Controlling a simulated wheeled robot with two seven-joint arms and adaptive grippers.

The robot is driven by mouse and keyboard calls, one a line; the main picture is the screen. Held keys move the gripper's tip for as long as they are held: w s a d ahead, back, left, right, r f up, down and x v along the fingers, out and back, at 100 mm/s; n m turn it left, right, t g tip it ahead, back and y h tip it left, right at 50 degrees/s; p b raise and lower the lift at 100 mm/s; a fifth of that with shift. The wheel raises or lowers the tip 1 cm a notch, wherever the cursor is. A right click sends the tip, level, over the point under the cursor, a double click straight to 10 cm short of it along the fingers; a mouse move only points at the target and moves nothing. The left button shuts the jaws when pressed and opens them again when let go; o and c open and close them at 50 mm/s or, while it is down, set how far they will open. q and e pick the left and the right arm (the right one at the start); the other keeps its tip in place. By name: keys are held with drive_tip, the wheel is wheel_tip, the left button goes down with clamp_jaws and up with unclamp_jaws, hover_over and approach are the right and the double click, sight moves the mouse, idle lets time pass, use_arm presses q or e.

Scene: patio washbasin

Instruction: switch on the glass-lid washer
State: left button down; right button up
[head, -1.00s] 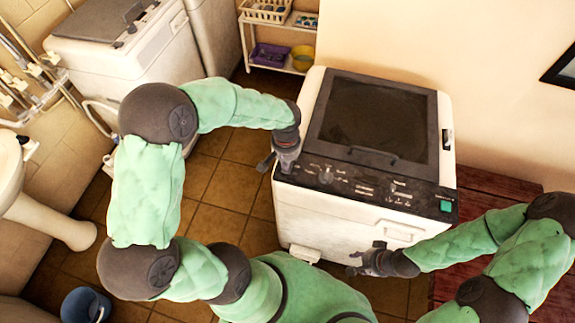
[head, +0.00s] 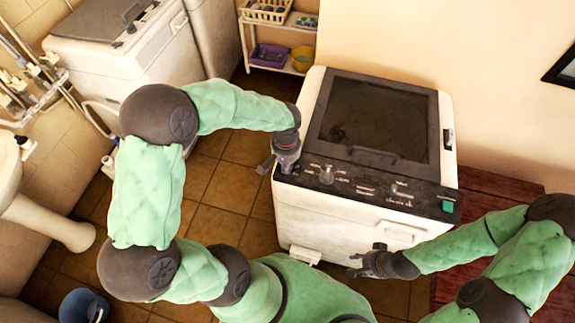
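The glass-lid washer (head: 300,215) is a white top-loader with a dark see-through lid (head: 375,118), which is closed. My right gripper (head: 366,262) is open and empty in front of the washer's lower front, below the panel and left of the green button.
Another white washer (head: 140,60) stands at the back left. A white shelf (head: 280,68) holds a basket (head: 265,11) and bins. A sink (head: 12,170) is at the left, a blue bucket (head: 84,306) at the lower left. A dark red wooden surface (head: 480,186) lies right of the washer.

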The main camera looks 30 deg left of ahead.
use_arm(q)
drive_tip(key=shift+r+p, duration=2.3)
drive_tip(key=shift+r, duration=1.15)
drive_tip(key=shift+s+f, duration=0.1)
